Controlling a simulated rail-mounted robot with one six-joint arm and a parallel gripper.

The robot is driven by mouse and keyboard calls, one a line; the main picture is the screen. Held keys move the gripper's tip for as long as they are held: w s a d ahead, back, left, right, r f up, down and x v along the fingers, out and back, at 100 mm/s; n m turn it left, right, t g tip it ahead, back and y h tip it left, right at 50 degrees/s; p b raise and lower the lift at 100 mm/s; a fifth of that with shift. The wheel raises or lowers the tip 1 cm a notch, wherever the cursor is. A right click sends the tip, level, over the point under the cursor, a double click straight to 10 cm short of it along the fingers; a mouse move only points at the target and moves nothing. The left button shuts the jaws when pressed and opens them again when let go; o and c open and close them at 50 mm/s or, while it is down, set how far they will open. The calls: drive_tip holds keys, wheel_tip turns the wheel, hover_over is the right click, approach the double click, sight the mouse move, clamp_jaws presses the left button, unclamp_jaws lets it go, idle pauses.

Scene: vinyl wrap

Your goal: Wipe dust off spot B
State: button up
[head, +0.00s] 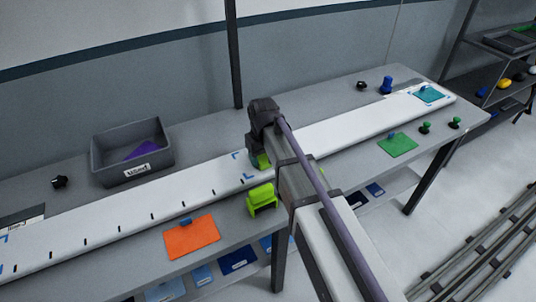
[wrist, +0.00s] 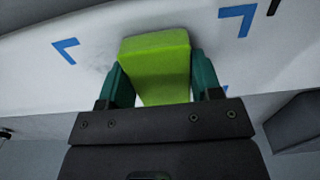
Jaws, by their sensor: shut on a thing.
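My gripper (wrist: 158,85) is shut on a lime-green block (wrist: 155,62), with one teal finger on each side of it. The block is over the long white panel (wrist: 25,55), among blue corner marks (wrist: 66,50); contact with the panel cannot be told. Faint grey specks show on the panel left of the block. In the head view my gripper (head: 261,160) is mid-panel, just right of blue corner marks (head: 240,155). A lime-green holder (head: 262,199) stands on the bench in front of the panel. No letter naming the spot is readable.
A grey labelled bin (head: 108,165) with a purple piece stands behind the panel at left. An orange sheet (head: 191,237) and a green sheet (head: 397,145) lie along the front. A teal patch (head: 428,94) is at the panel's right end. A dark post (head: 233,55) rises behind.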

drive_tip(key=a, duration=0.1)
drive_tip(key=s+a, duration=0.1)
drive_tip(key=a, duration=0.1)
drive_tip(key=shift+s, duration=0.1)
drive_tip(key=shift+w+a+r, duration=0.1)
drive_tip(key=shift+w+a, duration=0.25)
drive_tip(key=shift+w, duration=0.5)
drive_tip(key=shift+w+d, duration=0.7)
drive_tip(key=shift+d, duration=1)
drive_tip(key=shift+w+d, duration=0.7)
drive_tip(key=shift+d, duration=0.95)
drive_tip(key=shift+w+d, duration=0.7)
drive_tip(key=shift+d, duration=1.3)
drive_tip(key=shift+w, duration=0.15)
drive_tip(key=shift+s+a+f, duration=0.1)
drive_tip(key=shift+s+a, duration=0.35)
drive_tip(key=shift+a, duration=0.35)
drive_tip(key=shift+s+a+f, duration=0.1)
drive_tip(key=shift+s+a, duration=0.3)
drive_tip(key=shift+a, duration=0.4)
drive_tip(key=shift+s+a+r, duration=0.1)
drive_tip(key=shift+s+a, duration=0.4)
drive_tip(key=shift+a, duration=0.75)
drive_tip(key=shift+s+a, duration=0.45)
drive_tip(key=shift+a, duration=0.75)
drive_tip(key=shift+s+a+r, duration=0.1)
drive_tip(key=shift+s+a, duration=0.4)
drive_tip(key=shift+a, duration=0.75)
